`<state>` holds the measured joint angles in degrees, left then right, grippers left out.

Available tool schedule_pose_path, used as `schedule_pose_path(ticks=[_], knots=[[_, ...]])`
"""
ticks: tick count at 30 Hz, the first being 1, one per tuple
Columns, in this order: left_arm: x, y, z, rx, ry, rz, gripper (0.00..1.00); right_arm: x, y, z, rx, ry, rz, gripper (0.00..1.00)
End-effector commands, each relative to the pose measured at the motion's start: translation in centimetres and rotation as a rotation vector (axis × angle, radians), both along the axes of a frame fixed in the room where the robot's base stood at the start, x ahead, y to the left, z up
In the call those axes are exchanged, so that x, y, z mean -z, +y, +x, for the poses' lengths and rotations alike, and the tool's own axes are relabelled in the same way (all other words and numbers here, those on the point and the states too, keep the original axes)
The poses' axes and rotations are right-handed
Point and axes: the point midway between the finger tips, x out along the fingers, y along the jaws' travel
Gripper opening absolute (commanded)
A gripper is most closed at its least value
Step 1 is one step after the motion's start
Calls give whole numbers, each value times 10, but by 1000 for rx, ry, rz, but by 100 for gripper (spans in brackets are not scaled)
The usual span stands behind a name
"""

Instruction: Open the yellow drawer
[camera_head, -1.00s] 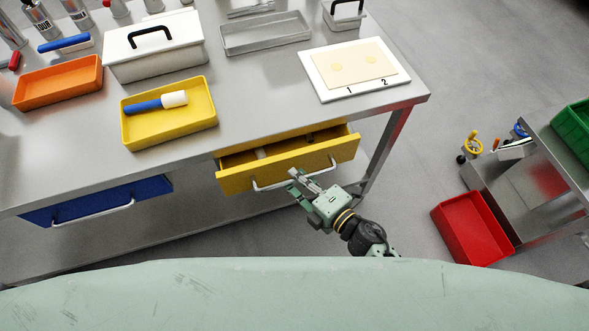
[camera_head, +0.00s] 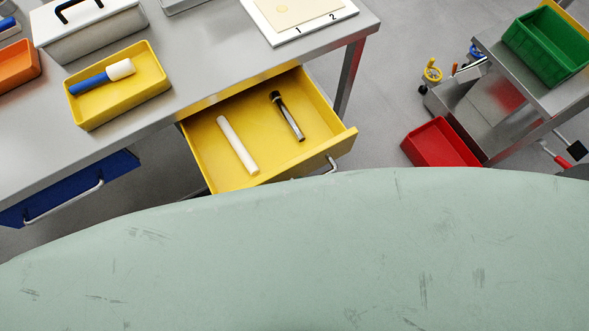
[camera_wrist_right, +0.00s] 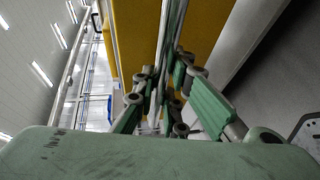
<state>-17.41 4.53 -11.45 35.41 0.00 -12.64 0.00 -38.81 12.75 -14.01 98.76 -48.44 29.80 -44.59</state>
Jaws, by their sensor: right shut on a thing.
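The yellow drawer (camera_head: 258,128) stands pulled well out from under the metal table in the head view, with its inside showing. A white stick and a dark metal torch-like item lie in it. One end of its metal handle (camera_head: 331,165) shows; my pale green body hides the rest. In the right wrist view, my right gripper (camera_wrist_right: 163,88) is shut on the handle, in front of the yellow drawer face (camera_wrist_right: 133,40). My right gripper is hidden in the head view. My left gripper is in neither view.
A blue drawer (camera_head: 75,192) is at the left under the table (camera_head: 190,65). A yellow tray (camera_head: 150,93) with a blue-handled tool and a white case (camera_head: 90,38) stand on top. A red bin (camera_head: 440,145) and a cart with a green bin (camera_head: 545,45) are at the right.

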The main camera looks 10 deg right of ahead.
Motion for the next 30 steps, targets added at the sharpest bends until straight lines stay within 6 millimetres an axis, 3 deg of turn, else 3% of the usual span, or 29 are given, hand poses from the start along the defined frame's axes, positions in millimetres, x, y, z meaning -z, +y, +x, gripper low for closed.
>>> schedule_pose_path(ticks=[12, 13, 19, 30], knots=[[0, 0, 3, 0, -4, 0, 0, -3, 0, 0, 1, -1, 9, 0], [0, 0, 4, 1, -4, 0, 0, -3, 0, 0, 2, -1, 9, 14], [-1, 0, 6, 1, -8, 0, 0, -2, 0, 0, 1, -2, 5, 30], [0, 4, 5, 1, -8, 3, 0, -1, -4, -5, 0, 1, 2, 30]])
